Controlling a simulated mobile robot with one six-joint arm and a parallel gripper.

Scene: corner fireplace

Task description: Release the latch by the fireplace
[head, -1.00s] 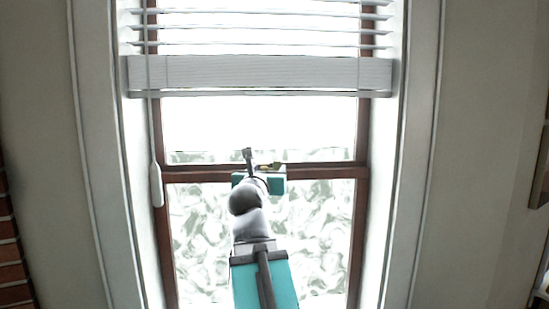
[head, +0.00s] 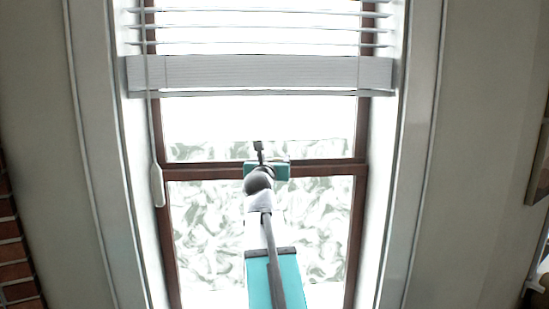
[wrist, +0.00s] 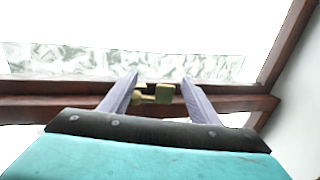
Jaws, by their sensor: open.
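The latch (wrist: 158,94) is a small brass-coloured piece on the dark brown meeting rail of the window sash. In the wrist view it lies between the two fingers of my gripper (wrist: 158,90), which are apart, one on each side of it. I cannot tell whether either finger touches it. In the head view my gripper (head: 266,168) is up at the middle rail (head: 322,168) of the window, and my own arm hides the latch.
White blinds (head: 258,74) hang over the upper window, with a cord pull (head: 157,186) at the left. White frame casing (head: 416,150) stands at both sides. Brick (head: 14,255) shows at the lower left, and a framed picture (head: 541,170) at the right edge.

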